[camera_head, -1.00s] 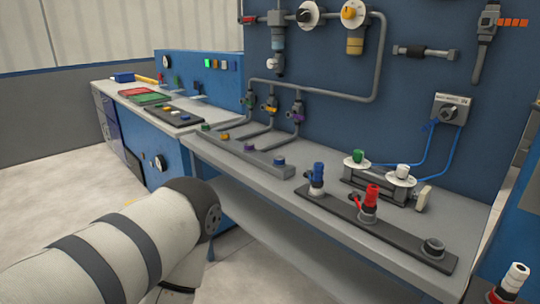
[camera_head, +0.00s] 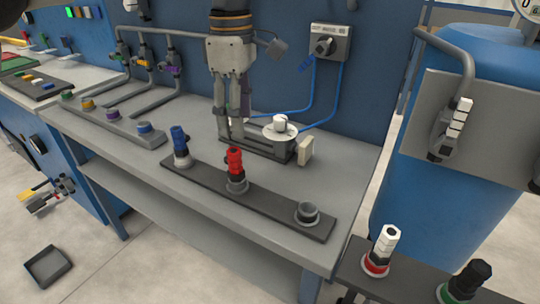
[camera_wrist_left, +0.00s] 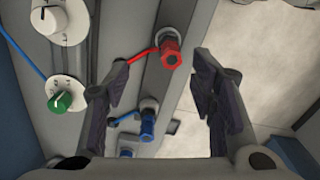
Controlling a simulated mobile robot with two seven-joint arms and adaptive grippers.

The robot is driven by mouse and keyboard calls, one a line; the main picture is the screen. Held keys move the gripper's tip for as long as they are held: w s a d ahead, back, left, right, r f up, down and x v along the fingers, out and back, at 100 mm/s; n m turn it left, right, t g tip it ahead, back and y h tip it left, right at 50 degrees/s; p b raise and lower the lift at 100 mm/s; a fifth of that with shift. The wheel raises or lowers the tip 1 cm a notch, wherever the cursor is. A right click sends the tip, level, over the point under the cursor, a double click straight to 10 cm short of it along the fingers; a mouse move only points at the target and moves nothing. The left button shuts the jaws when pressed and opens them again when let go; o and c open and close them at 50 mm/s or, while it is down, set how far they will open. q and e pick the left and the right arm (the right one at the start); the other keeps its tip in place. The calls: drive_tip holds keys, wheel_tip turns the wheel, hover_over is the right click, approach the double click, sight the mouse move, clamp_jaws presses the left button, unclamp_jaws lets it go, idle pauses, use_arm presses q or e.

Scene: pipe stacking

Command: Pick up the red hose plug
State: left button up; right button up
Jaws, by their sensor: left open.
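The red hose plug (camera_head: 235,162) stands upright in the middle socket of a dark strip (camera_head: 272,201) on the bench. It also shows in the left wrist view (camera_wrist_left: 171,52), ahead of the gap between my fingers. My left gripper (camera_head: 231,137) is open and empty, pointing down just behind the red plug in the head view. In the wrist view its fingers (camera_wrist_left: 168,85) spread to either side, with no contact visible. The blue plug (camera_head: 180,141) stands in the strip's left socket. The right socket (camera_head: 307,211) is empty. My right gripper is not in view.
A valve block with a white knob (camera_head: 280,127) and blue hoses stands close behind the strip. Its green knob (camera_wrist_left: 61,102) shows in the wrist view. A blue tank (camera_head: 455,190) stands at the right. White (camera_head: 384,243) and dark (camera_head: 471,277) plugs stand lower right.

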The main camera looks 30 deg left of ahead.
sight(235, 164)
use_arm(q)
drive_tip(key=f, duration=0.1)
drive_tip(key=s+f, duration=0.1)
drive_tip(key=f, duration=0.2)
drive_tip(key=shift+s+a, duration=0.1)
drive_tip(key=shift+s, duration=0.3)
drive_tip(key=f, duration=0.6)
drive_tip(key=shift+a+f, duration=0.2)
drive_tip(key=shift+f, duration=0.15)
clamp_jaws()
